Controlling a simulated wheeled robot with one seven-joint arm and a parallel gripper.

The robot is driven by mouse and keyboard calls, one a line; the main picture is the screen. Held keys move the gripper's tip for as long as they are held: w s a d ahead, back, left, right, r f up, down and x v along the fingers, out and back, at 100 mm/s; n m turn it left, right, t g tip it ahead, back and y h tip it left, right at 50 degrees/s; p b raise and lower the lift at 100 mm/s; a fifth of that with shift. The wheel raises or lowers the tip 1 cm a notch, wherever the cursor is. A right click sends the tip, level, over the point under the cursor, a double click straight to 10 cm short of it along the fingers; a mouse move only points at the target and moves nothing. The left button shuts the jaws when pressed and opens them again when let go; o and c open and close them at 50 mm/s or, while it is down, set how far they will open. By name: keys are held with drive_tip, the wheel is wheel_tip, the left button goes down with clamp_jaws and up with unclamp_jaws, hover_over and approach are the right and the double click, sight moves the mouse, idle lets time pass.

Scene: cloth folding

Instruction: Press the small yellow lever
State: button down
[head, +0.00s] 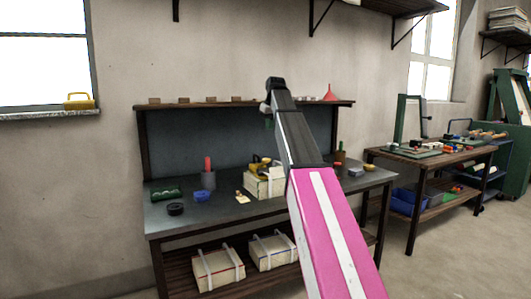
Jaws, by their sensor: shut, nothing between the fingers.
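A small yellow piece on a pale base (242,197) lies on the workbench top (215,213), left of centre. It looks like the small yellow lever, but it is too small to tell its position. A larger yellow and black object (260,164) sits on a pale strapped box (263,185) behind it. My pink and dark arm rises across the view, and its dark end, my gripper (275,84), is high in front of the wall, above the bench and apart from the lever. The fingers are shut with nothing held, though they are hard to make out.
A back panel (180,140) with a narrow shelf stands behind. My arm hides part of the bench.

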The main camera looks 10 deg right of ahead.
idle(0.3)
approach(266, 159)
drive_tip(key=x, duration=0.2)
drive_tip(key=w+x, duration=0.1)
drive_tip(key=x, duration=0.2)
drive_tip(key=shift+w+f, duration=0.15)
drive_tip(key=shift+w, duration=0.05)
drive_tip(key=shift+f, duration=0.75)
drive_tip(key=shift+s+d+f+t, duration=0.1)
drive_tip(key=shift+s+f+t, duration=0.15)
drive_tip(key=shift+t, duration=0.15)
